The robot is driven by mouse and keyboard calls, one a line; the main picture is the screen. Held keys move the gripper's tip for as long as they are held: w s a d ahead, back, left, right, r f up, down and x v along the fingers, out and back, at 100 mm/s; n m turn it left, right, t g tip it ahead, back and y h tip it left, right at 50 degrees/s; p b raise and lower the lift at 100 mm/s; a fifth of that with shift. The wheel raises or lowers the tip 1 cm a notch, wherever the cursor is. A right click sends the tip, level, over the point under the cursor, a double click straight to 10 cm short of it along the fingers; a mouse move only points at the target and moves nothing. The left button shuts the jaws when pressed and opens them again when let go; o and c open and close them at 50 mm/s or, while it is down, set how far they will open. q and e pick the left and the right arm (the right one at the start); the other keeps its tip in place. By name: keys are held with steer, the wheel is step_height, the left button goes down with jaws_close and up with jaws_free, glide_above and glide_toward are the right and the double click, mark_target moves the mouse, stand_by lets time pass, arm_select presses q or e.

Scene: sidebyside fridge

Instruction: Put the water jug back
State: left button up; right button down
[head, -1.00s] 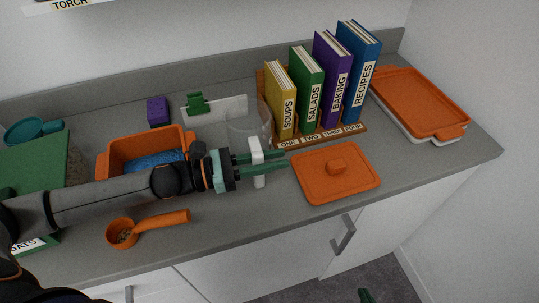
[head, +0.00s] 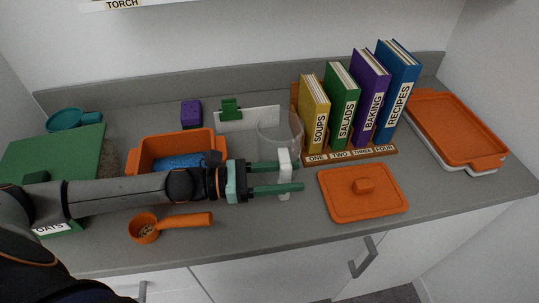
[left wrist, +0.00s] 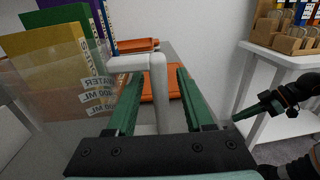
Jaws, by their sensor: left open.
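My left gripper (head: 290,176) is open, one finger on each side of the handle. In the left wrist view the handle (left wrist: 158,85) rises between the spread fingers, with a gap to each, and the jug's clear wall with mirrored lettering (left wrist: 98,98) is at left. My right gripper (left wrist: 245,109) shows at the right of that view; its jaw state is unclear.
An orange-lidded tray (head: 460,130) is at far right.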

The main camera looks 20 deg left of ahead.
arm_select(q)
steer(key=b+v, duration=0.1)
steer(key=v, duration=0.4)
steer(key=shift+s+a, duration=0.1)
steer(key=shift+a, duration=0.05)
step_height(320, 180, up, 8)
stand_by(1.0)
